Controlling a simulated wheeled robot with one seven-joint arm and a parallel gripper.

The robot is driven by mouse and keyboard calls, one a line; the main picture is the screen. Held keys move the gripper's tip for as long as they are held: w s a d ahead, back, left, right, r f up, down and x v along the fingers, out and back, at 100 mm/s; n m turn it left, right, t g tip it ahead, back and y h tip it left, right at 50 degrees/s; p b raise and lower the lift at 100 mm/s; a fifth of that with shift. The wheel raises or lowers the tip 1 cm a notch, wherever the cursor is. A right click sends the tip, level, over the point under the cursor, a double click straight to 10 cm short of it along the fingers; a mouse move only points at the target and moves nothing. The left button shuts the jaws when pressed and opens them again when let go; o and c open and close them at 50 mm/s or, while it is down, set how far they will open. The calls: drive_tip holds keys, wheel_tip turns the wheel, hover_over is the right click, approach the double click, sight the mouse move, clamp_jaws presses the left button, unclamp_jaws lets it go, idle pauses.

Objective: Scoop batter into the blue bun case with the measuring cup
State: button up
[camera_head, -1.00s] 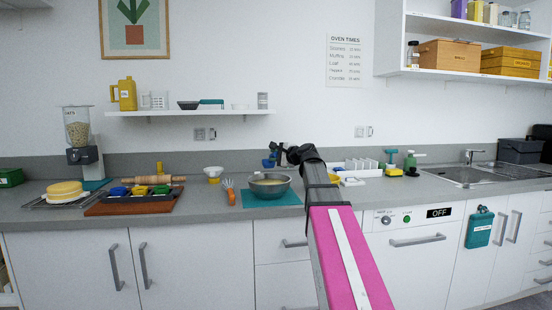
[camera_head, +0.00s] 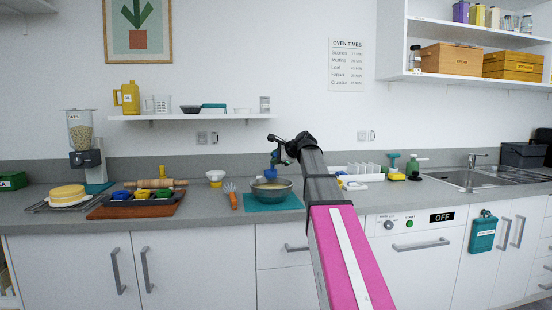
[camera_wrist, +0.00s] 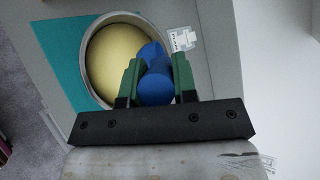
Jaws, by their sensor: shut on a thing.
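My gripper (camera_head: 277,158) is above the bowl and is shut on the blue measuring cup (camera_head: 270,173). In the wrist view the cup (camera_wrist: 155,86) sits between the two green fingers (camera_wrist: 155,72). The grey mixing bowl (camera_head: 286,193) stands on a teal mat, with pale yellow batter (camera_wrist: 110,55) inside. The cup is over the right part of the batter in the wrist view; whether it touches the batter or holds any cannot be told. The blue bun case (camera_head: 121,195) sits at the left of a dark tin, with a yellow case (camera_head: 141,194) and a green case (camera_head: 161,191) beside it.
A whisk with an orange handle (camera_head: 233,201) lies between the tin's board (camera_head: 120,212) and the bowl's mat (camera_head: 262,205). A rolling pin (camera_head: 155,183) lies behind the tin. A white cup (camera_head: 215,175) stands behind the whisk. A wall shelf (camera_head: 190,117) hangs above.

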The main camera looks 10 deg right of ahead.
drive_tip(key=s+f+n+t+y, duration=0.1)
drive_tip(key=s+f+t, duration=0.2)
drive_tip(key=f, duration=0.4)
drive_tip(key=shift+s+d+f+n+t, duration=0.2)
drive_tip(key=shift+s+n+t, duration=0.1)
drive_tip(key=shift+t, duration=0.1)
idle(1.1)
drive_tip(key=shift+w, duration=0.1)
drive_tip(key=w+r+g, duration=0.1)
drive_tip(key=g, duration=0.1)
drive_tip(key=w+r+m+g+h, duration=0.1)
drive_tip(key=w+r, duration=0.1)
drive_tip(key=shift+w+a+r+m+g, duration=0.2)
drive_tip(key=shift+m+g, duration=0.1)
drive_tip(key=shift+g, duration=0.1)
idle(0.9)
drive_tip(key=shift+f, duration=0.6)
